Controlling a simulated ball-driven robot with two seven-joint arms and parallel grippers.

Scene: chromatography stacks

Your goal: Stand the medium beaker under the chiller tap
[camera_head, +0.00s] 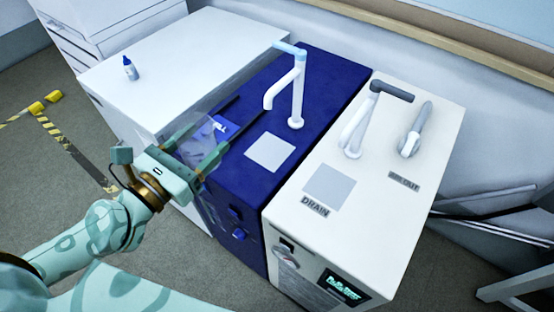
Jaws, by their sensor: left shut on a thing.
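My left gripper (222,136) reaches in from the left over the left part of the dark blue unit. It is shut on a clear, see-through vessel (196,138), which looks like the beaker; its outline is faint and its size and tilt are hard to tell. A white tap (297,95) with a light blue handle stands on the blue unit (322,75), above and right of the gripper. A pale square plate (270,152) lies in front of this tap. No chiller label is readable. My right gripper is out of view.
A white unit (415,125) on the right carries a grey-handled tap (352,135), a pale square (329,187) marked DRAIN and a second spout (410,140). A small bottle (130,68) stands on the white counter (185,50). A wall runs behind.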

